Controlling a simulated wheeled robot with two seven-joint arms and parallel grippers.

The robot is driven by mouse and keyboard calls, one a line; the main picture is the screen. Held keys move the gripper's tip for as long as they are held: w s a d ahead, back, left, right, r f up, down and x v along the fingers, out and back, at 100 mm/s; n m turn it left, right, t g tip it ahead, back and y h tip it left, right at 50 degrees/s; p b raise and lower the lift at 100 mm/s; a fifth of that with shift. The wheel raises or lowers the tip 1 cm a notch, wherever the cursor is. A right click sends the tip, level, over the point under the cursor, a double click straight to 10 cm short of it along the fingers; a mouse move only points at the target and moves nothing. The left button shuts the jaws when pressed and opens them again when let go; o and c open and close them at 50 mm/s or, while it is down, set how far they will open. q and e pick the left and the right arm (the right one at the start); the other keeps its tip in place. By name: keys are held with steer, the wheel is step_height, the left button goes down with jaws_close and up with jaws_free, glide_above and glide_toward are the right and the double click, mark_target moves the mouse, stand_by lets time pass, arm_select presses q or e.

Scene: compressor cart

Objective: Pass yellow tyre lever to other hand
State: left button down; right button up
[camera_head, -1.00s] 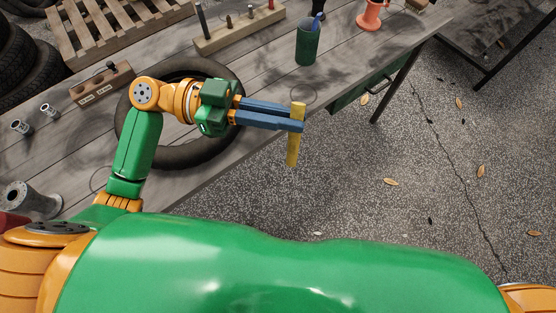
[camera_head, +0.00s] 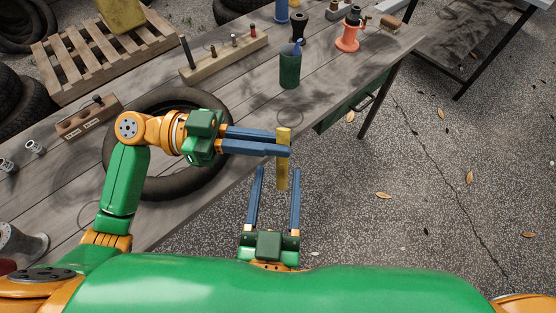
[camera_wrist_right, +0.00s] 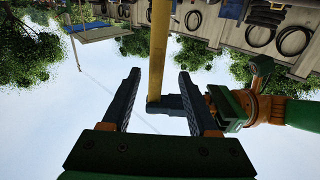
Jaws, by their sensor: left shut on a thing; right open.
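The yellow tyre lever (camera_head: 282,174) hangs roughly upright in front of the bench edge, its upper part between the blue fingers of my left gripper (camera_head: 287,144), which is shut on it. My right gripper (camera_head: 278,170) is below, open and empty, its two blue fingers pointing up toward the lever. The lever's lower end reaches down between the right fingertips in the head view. In the right wrist view the lever (camera_wrist_right: 160,50) shows between and beyond the open right fingers (camera_wrist_right: 158,82), with the left gripper's fingers (camera_wrist_right: 180,102) across it.
The wooden bench (camera_head: 50,215) holds a tyre (camera_head: 150,188), a green cup (camera_head: 290,70), a wooden block with pegs (camera_head: 225,60) and an orange stand (camera_head: 348,38). The floor (camera_head: 420,240) to the right is open.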

steer(key=w, duration=0.7)
steer(key=shift+d, duration=0.15)
steer(key=shift+f, duration=0.1)
jaws_close()
arm_select(q)
steer(key=c, duration=0.9)
jaws_free()
